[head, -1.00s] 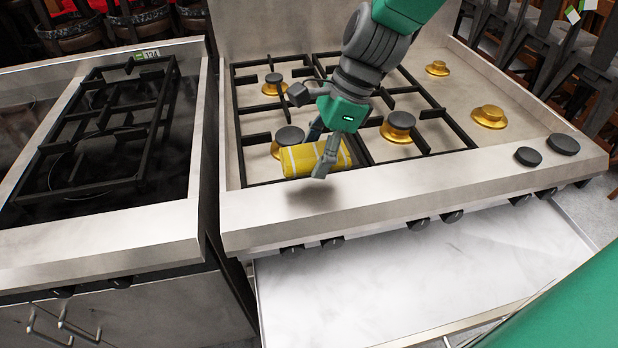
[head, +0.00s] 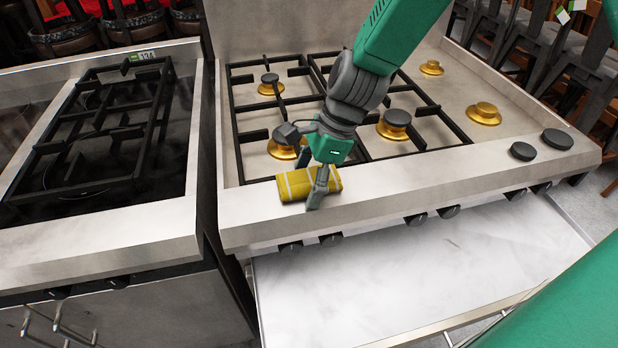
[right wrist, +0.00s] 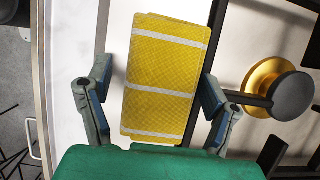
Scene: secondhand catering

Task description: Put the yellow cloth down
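The yellow cloth (head: 296,186) is a folded block with pale stripes. It lies on the steel front ledge of the right-hand stove (head: 400,190), at the ledge's left part. My right gripper (head: 303,165) is over the cloth, with one finger in front of it. In the right wrist view the cloth (right wrist: 165,75) lies between the two spread fingers of my right gripper (right wrist: 157,85). A clear gap shows between the left finger and the cloth; the right finger is close to its edge. My left gripper is in neither view.
Black grates (head: 425,100) and brass burners (head: 483,113) lie behind the cloth. Two loose black caps (head: 557,140) sit on the ledge's right end. A second stove (head: 100,215) stands left across a narrow gap. A pale, bare surface (head: 420,270) lies below the knobs.

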